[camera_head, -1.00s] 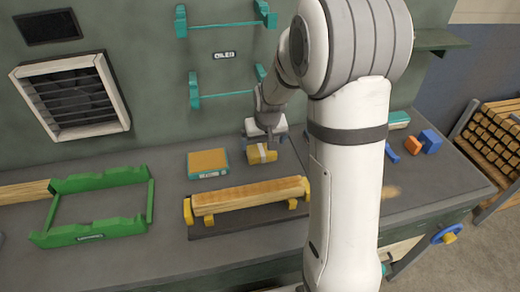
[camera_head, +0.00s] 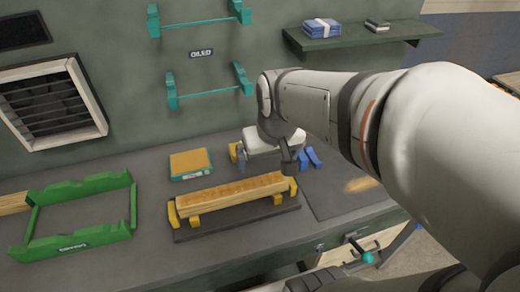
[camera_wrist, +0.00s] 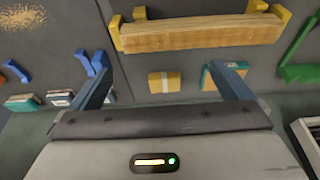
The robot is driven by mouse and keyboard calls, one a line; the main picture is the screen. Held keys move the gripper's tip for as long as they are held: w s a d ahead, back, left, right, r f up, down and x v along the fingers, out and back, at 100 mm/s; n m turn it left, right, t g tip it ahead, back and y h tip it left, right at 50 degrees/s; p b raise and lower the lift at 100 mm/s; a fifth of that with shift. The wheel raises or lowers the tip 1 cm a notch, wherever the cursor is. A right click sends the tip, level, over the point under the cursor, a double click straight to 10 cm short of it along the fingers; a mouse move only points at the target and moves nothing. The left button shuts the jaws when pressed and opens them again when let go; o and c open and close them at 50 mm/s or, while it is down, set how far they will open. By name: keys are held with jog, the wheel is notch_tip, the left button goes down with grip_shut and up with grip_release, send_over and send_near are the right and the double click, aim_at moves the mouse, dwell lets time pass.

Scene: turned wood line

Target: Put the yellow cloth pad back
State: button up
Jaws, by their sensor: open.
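The yellow cloth pad (camera_wrist: 164,82) lies on the bench with a pale band around it. In the wrist view it appears between my two open fingers, near the middle. In the head view my gripper (camera_head: 264,163) hides most of it; only a bit of yellow (camera_head: 234,151) shows at the gripper's left. My gripper, also in the wrist view (camera_wrist: 163,88), is open, its dark blue fingers apart with nothing visibly held. I cannot tell the gap between fingers and pad. A teal tray (camera_head: 191,175) with a tan top lies left of the pad.
A wooden piece (camera_head: 235,197) rests on yellow supports on a dark mat, in front of the pad. A green rack (camera_head: 80,243) stands left. A wall shelf (camera_head: 360,37) is at upper right.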

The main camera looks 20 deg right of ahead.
jog(key=s, duration=0.3)
jog(key=s+a, duration=0.1)
jog(key=s, duration=0.1)
jog(key=shift+s, duration=0.15)
dwell(1.1)
